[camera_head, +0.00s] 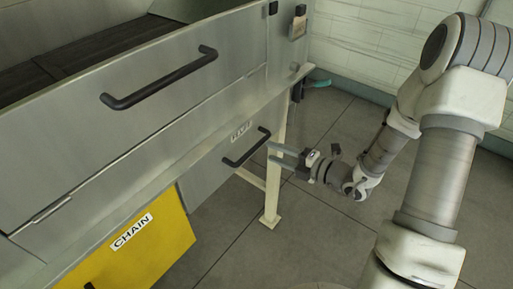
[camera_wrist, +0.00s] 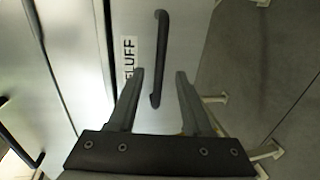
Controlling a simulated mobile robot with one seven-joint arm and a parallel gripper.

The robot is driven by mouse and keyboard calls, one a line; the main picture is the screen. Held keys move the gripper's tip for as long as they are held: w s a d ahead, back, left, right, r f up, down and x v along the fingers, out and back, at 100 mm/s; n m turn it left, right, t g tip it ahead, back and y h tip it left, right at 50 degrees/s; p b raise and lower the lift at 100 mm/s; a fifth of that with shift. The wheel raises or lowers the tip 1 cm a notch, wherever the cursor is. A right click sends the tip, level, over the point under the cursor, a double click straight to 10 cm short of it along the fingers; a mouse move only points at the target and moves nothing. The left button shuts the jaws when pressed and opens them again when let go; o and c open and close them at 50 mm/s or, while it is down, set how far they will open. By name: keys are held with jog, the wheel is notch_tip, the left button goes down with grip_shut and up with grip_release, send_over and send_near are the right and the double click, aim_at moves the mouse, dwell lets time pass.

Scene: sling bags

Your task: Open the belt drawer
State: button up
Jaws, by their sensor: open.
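A grey drawer front (camera_head: 208,172) has a black bar handle (camera_head: 240,158) and a white label (camera_head: 241,129). My gripper (camera_head: 271,154) is open, just right of this handle in the head view. In the wrist view my gripper (camera_wrist: 160,73) has its two fingers on either side of the handle's lower part (camera_wrist: 157,92). I cannot tell whether they touch it. The drawer looks shut. To its left is a yellow front (camera_head: 150,255) labelled CHAIN, its handle mostly out of frame.
A larger grey panel with a long black handle (camera_head: 158,80) lies above. A cream support leg (camera_head: 272,190) stands behind my gripper. Tiled floor (camera_head: 335,235) is clear in front.

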aim_at(257, 144)
jog(key=x, duration=0.7)
jog(key=shift+b, duration=0.35)
grip_shut()
dwell(1.0)
